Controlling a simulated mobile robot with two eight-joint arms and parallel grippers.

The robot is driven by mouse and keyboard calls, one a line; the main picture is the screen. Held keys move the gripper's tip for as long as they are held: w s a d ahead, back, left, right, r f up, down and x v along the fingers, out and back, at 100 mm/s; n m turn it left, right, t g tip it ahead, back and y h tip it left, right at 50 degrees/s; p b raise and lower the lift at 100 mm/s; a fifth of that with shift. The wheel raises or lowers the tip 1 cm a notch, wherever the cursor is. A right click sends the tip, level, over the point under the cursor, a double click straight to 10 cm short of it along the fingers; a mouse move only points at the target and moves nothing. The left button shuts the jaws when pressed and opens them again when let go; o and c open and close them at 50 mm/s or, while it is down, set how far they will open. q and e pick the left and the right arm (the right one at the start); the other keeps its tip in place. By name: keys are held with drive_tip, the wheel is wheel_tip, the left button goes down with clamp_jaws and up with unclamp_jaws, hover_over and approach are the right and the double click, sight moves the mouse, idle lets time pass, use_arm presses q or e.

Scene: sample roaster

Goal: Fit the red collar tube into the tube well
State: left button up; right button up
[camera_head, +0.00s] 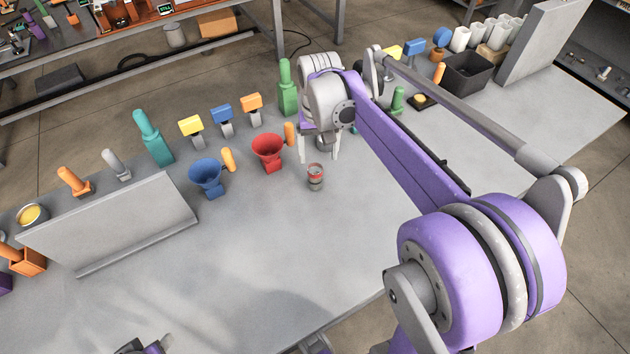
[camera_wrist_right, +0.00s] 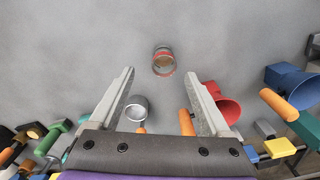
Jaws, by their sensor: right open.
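The red collar tube (camera_head: 316,177), a short grey cylinder with a red band, stands upright on the grey table. It also shows in the right wrist view (camera_wrist_right: 164,62), beyond the fingertips. My right gripper (camera_head: 319,158) is open and empty, pointing down behind the tube and apart from it; its two fingers also show in the wrist view (camera_wrist_right: 179,76). I cannot tell which thing is the tube well. A dark and purple part, probably my left gripper (camera_head: 150,346), is cut off at the bottom edge; its fingers are not clear.
A red funnel (camera_head: 268,150) and a blue funnel (camera_head: 206,175) stand left of the tube. A silver cup (camera_wrist_right: 136,107) with an orange handle lies between my right fingers' bases in the wrist view. A grey panel (camera_head: 130,225) stands at left. The table in front is clear.

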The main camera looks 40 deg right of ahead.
sight(315, 176)
wheel_tip(315, 176, down, 5)
drive_tip(key=shift+r, duration=0.1)
drive_tip(key=shift+w+a+f+b, duration=0.1)
drive_tip(key=shift+w+f+b, duration=0.15)
drive_tip(key=shift+f, duration=1.1)
drive_tip(key=shift+w+a+f+b, duration=0.1)
drive_tip(key=shift+w+f, duration=0.1)
drive_tip(key=shift+f, duration=1.15)
drive_tip(key=shift+c, duration=0.3)
clamp_jaws()
